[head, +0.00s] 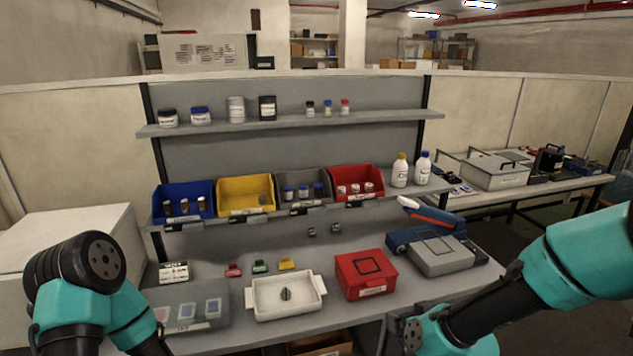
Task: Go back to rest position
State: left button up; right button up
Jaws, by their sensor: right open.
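A small dark and silver piece (285,294), perhaps the sealed cylinder, sits in the white tray (262,312) on the bench. My right gripper (412,335) is low at the bottom edge, right of the tray and in front of the red box. It is open and apart from the tray; its fingertips are hardly visible. My left arm is folded at the lower left, and its gripper is out of view.
A red box (366,275) and a blue-grey device (437,252) stand right of the tray. Coloured bins (245,195) and bottles (400,170) line the lower shelf. Slides lie on a grey plate (187,330) at left. Small coloured pieces (260,266) lie behind the tray.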

jog(key=s+a+f+m+g, duration=0.1)
jog(key=s+f+g, duration=0.2)
jog(key=f, duration=0.7)
jog(key=s+a+f+m+g+y, duration=0.1)
jog(key=s+f+g, duration=0.3)
jog(key=f, duration=0.5)
jog(key=s+a+f+m+g, duration=0.1)
jog(key=s+f+g, duration=0.2)
jog(key=f, duration=0.7)
jog(key=shift+s+a+f+m+y, duration=0.15)
jog(key=shift+s+f+m+y, duration=0.2)
jog(key=shift+s, duration=0.85)
